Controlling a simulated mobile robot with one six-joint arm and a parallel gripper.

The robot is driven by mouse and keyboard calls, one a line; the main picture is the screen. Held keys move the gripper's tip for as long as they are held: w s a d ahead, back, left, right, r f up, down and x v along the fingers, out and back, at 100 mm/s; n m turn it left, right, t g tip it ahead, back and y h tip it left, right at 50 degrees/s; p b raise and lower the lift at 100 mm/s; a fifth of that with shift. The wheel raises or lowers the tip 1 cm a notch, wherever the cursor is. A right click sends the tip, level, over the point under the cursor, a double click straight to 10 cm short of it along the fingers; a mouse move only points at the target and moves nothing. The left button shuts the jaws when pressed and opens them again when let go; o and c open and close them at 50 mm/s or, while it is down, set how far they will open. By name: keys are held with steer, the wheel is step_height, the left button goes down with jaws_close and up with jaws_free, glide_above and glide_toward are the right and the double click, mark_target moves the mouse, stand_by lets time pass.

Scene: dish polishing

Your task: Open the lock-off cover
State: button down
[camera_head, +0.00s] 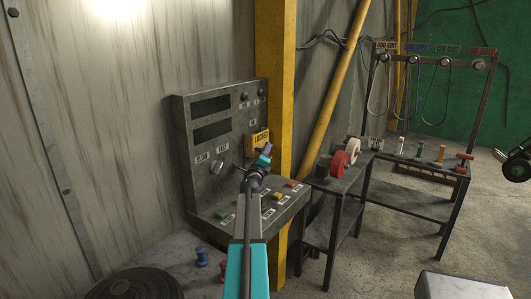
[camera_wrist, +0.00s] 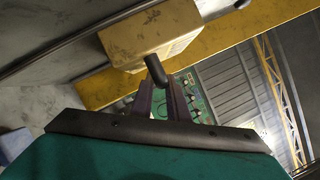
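The lock-off cover (camera_head: 259,138) is a yellow box marked LOCKED on the upright face of the grey control console. In the wrist view the yellow cover (camera_wrist: 150,38) fills the top middle, with a dark bent handle (camera_wrist: 155,70) sticking out below it. My gripper (camera_head: 267,149) is right at the cover in the head view and hides its lower part. In the wrist view my gripper's fingers (camera_wrist: 161,86) stand on either side of the handle's end, with a narrow gap between them. I cannot tell whether they press on it. The cover looks closed.
The console (camera_head: 180,135) has dark displays, knobs and a sloped panel with coloured buttons below my gripper. A yellow post (camera_head: 276,60) stands close to its right. A bench with polishing wheels (camera_head: 338,164) and a rack with hooks stand farther right.

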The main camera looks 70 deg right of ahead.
steer(key=shift+f, duration=0.1)
step_height(320, 180, down, 7)
steer(key=b, duration=0.7)
steer(key=shift+b, duration=0.35)
steer(key=c, duration=1.7)
jaws_free()
